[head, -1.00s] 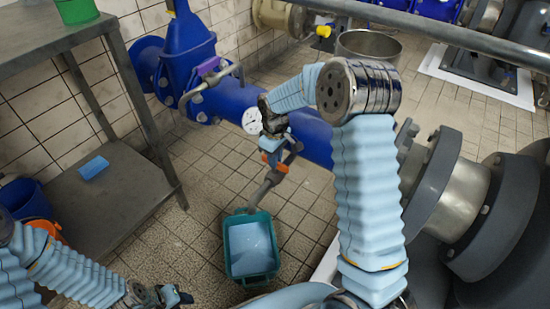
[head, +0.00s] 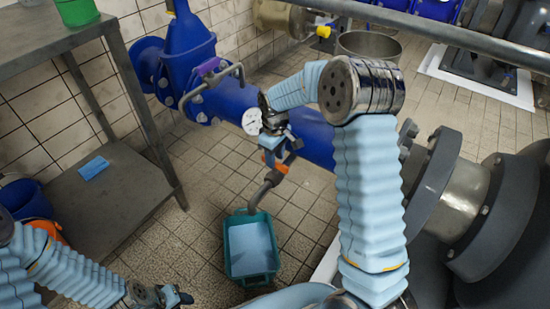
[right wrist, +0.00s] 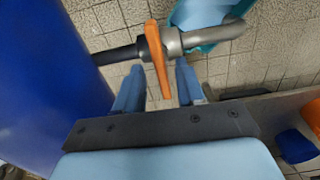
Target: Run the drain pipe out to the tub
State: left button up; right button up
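The grey drain pipe (head: 263,189) comes off the large blue pipe (head: 308,136) and bends down, its end at the back rim of the teal tub (head: 232,263). A pale blue surface shows in the tub. The drain pipe's valve has an orange lever (right wrist: 156,48). My right gripper (right wrist: 158,78) is open, one finger on each side of the lever; I cannot tell whether they touch it. In the head view my right gripper (head: 273,150) partly hides the valve. My left gripper (head: 177,297) is low at the left, far from the valve, its fingers unclear.
A grey shelf table (head: 110,185) stands at the left, with a blue cloth or sponge (head: 93,168) on its lower shelf. A blue bucket (head: 25,199) is at the far left. A pressure gauge (head: 252,122) sits close to my right wrist. Tiled floor is clear around the tub.

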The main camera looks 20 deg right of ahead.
pick_arm(q)
jog(key=shift+s+d+r+p, duration=0.1)
jog(key=shift+d+r+p, duration=0.15)
jog(key=shift+r+p, duration=0.4)
pick_arm(e)
notch_tip(320, 180, up, 13)
jog(key=shift+f, duration=0.2)
pick_arm(q)
jog(key=shift+s, duration=0.1)
pick_arm(e)
jog(key=shift+s, duration=0.1)
